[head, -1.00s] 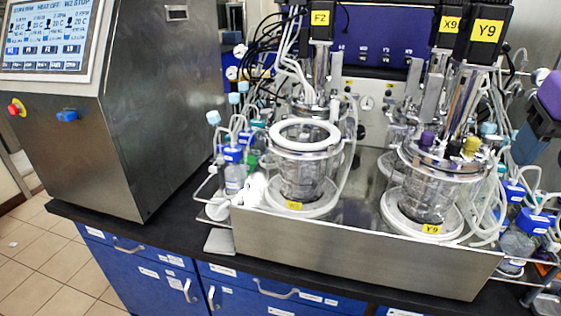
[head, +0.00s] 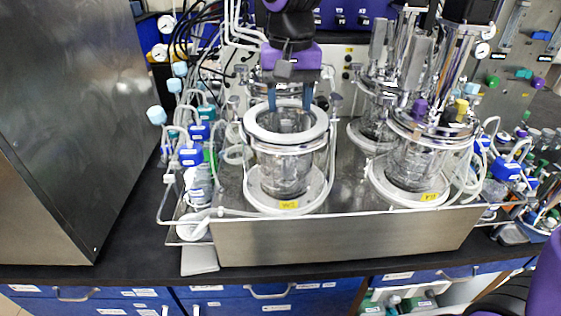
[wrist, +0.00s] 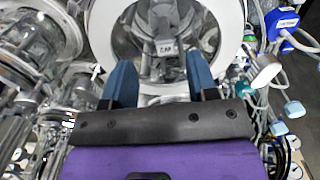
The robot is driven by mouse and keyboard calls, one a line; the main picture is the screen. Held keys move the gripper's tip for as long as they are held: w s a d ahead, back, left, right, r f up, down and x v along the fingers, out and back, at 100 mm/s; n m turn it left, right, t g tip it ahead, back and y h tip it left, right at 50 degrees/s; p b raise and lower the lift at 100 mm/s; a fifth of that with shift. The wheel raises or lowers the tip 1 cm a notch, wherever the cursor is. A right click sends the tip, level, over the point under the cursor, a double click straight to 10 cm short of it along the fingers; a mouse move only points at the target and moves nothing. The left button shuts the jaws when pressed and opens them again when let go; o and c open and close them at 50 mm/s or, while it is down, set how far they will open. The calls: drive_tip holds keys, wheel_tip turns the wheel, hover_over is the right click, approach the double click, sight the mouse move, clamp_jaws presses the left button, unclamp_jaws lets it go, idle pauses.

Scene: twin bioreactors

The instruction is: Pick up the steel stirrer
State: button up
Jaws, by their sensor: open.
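My gripper (head: 290,104), purple with two blue fingers, points down over the open top of the left glass vessel (head: 285,172). Its fingers are apart, with nothing seen between them, and their tips are near the vessel's white ring (head: 258,133). In the wrist view my gripper (wrist: 160,72) faces the white ring (wrist: 105,35). Shiny metal parts that look like the steel stirrer (wrist: 165,18) show inside the ring, just beyond the fingers. A small label reading CAP is there too. In the head view I cannot clearly separate the stirrer from the glass.
The right vessel (head: 410,170) with its tall steel tubes stands close by in the same steel tray (head: 345,236). Blue-capped bottles (head: 197,165) and tubing crowd the left side. A large steel cabinet (head: 75,130) stands further left. Bare black counter (head: 125,250) lies between.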

sight(286, 122)
drive_tip(key=shift+w+a+f, duration=0.15)
drive_tip(key=shift+f, duration=1.75)
drive_tip(key=shift+w+a+f, duration=0.1)
drive_tip(key=shift+f, duration=1.8)
drive_tip(key=shift+c, duration=0.4)
clamp_jaws()
